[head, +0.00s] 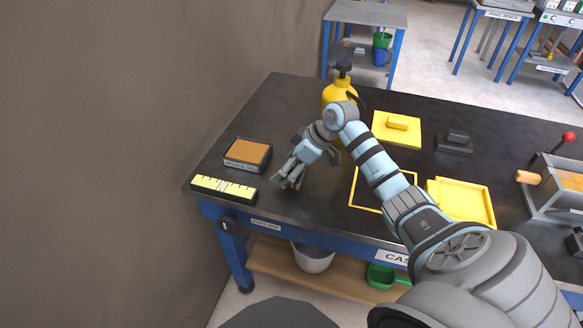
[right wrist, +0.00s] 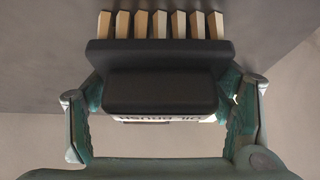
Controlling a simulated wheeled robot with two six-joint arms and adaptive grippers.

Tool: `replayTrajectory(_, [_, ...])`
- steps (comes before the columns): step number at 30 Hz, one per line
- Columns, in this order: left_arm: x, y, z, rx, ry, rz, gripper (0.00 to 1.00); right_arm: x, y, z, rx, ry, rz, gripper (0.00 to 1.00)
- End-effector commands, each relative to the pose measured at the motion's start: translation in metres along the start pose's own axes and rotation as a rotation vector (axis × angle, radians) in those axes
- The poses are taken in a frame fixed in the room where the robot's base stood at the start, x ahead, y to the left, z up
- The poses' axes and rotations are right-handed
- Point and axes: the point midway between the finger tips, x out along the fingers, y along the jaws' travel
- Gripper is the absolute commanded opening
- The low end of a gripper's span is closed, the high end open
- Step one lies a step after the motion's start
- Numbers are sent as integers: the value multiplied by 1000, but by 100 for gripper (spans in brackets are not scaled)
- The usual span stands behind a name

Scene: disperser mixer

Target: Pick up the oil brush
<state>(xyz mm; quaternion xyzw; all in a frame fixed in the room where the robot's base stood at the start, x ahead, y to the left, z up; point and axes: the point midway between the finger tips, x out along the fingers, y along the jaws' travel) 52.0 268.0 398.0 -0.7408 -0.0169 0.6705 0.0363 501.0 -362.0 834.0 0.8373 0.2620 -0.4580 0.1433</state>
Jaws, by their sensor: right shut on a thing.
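The oil brush (right wrist: 155,90) fills the middle of the right wrist view. It has a dark body, a row of several pale bristle tufts at the top of the picture and a partly hidden white label reading "OIL BRUSH". My right gripper (right wrist: 160,105) is shut on it, with a finger against each side. In the head view my right gripper (head: 293,174) is over the left part of the dark bench, near its front edge. The brush is mostly hidden there by the fingers. I cannot tell whether it touches the bench. My left gripper is not in view.
A tan-topped block (head: 247,153) and a yellow marked strip (head: 224,188) lie left of the gripper. A yellow bottle (head: 339,91) stands behind it. A yellow frame outline (head: 352,192) and yellow tray (head: 462,200) are to the right. A wall borders the left side.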

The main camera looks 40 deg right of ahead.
Motion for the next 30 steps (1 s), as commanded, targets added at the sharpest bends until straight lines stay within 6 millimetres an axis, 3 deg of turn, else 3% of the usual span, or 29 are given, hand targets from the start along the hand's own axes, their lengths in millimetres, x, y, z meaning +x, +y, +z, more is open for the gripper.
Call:
replayTrajectory(8, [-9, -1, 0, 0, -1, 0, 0, -27, 0, -18, -2, 3, 2, 40])
replayTrajectory(18, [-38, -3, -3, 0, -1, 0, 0, -130, 1, -84, -2, 6, 4, 40])
replayTrajectory(21, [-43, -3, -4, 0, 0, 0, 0, -151, 1, -98, -1, 5, 3, 40])
replayTrajectory(25, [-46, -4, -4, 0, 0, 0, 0, -166, 0, -107, -1, 2, 0, 40])
replayTrajectory(30, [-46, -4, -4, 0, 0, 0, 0, -169, 0, -109, 0, 1, 0, 40])
